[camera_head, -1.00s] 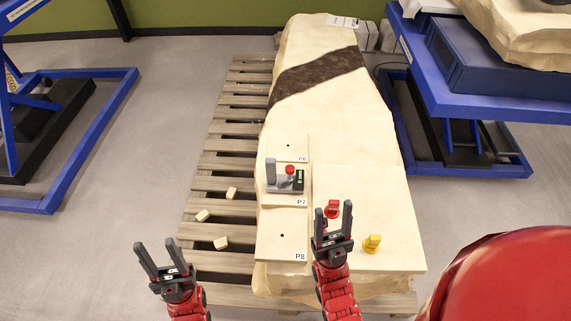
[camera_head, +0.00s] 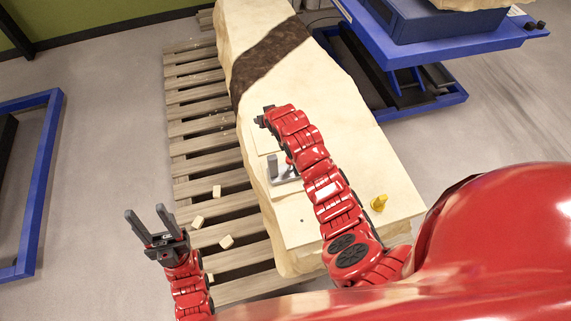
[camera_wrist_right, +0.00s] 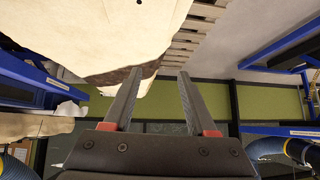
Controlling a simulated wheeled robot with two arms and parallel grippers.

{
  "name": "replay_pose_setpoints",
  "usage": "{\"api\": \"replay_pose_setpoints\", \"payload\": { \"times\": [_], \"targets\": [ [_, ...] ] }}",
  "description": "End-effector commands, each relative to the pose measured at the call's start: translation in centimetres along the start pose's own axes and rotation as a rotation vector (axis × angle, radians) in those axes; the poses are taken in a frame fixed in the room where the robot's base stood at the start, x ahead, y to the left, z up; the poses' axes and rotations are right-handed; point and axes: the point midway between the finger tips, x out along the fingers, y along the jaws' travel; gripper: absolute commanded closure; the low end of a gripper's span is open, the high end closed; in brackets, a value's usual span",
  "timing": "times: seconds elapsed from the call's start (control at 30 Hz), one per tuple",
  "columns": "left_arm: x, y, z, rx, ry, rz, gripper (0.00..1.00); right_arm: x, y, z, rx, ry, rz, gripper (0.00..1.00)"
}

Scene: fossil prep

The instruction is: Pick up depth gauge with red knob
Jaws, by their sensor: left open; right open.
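The depth gauge (camera_head: 273,167), a grey upright post on a dark base with a red knob, stands on a pale plate on the stone slab. In the head view my right arm covers its right part. My right gripper (camera_head: 264,117) is beyond the gauge, over the slab, apart from it. In the right wrist view my right gripper (camera_wrist_right: 160,74) is open with nothing between its fingers; the gauge is not in that view. My left gripper (camera_head: 147,212) is open and empty, left of the slab above the pallet's edge.
The pale stone slab (camera_head: 345,120) with a dark band lies on a slatted wooden pallet (camera_head: 195,110). A yellow piece (camera_head: 379,202) stands at the slab's right front. Small pale blocks (camera_head: 226,241) lie on the pallet. Blue lift tables (camera_head: 440,45) stand on both sides.

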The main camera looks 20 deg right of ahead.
Motion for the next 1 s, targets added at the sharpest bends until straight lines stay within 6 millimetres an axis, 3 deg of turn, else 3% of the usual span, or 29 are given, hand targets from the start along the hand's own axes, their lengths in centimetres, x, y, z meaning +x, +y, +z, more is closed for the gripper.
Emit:
{"api": "replay_pose_setpoints", "payload": {
  "times": [0.03,0.2,0.3,0.43,0.57,0.93,0.97,1.0],
  "targets": [
    [1.2,-0.1,-0.2,0.000,0.000,0.000,0.50,-1.5,-0.4,-0.2,0.008,-0.111,0.010,0.43],
    [2.6,-0.1,-0.4,0.000,0.000,0.000,0.50,-6.5,-1.0,2.7,0.038,-0.475,0.043,0.43],
    [3.1,-0.2,-0.5,0.000,0.000,0.000,0.50,-9.4,-1.4,3.9,0.046,-0.623,0.056,0.43],
    [3.3,-0.2,-0.6,0.000,0.000,0.000,0.50,-11.6,-1.6,4.8,0.051,-0.730,0.066,0.43],
    [2.3,-0.1,-0.4,0.000,0.000,0.000,0.50,-11.2,-1.5,6.2,0.053,-0.764,0.068,0.43],
    [-4.0,0.2,0.7,0.000,0.000,0.000,0.50,-4.7,-1.2,12.2,0.054,-0.760,0.066,0.43],
    [-4.3,0.2,0.7,0.000,0.000,0.000,0.50,-4.3,-1.1,12.5,0.054,-0.759,0.067,0.43],
    [-3.0,0.1,0.5,0.000,-0.001,0.000,0.50,-4.7,-1.2,12.2,0.052,-0.762,0.068,0.43]
  ]
}}
